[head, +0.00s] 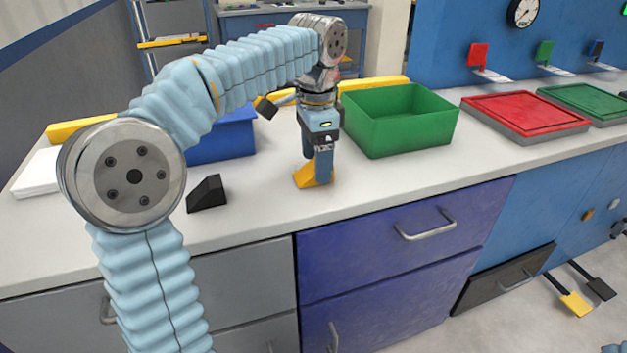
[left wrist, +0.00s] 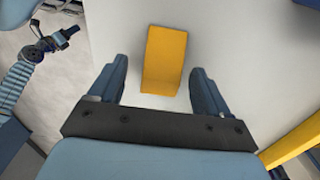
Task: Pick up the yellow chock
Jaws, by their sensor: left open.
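The yellow chock (head: 303,179) lies on the white countertop, below my left gripper (head: 318,172) in the head view. The gripper points down and hides part of the chock. In the left wrist view the chock (left wrist: 164,60) lies ahead of the open left gripper (left wrist: 158,85). The near end of the chock is between the fingertips, with a gap on each side.
A black chock (head: 207,193) stands to the left on the countertop (head: 262,205). A green bin (head: 400,120) is close on the right and a blue bin (head: 225,138) is behind to the left. Red (head: 525,114) and green trays sit further right.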

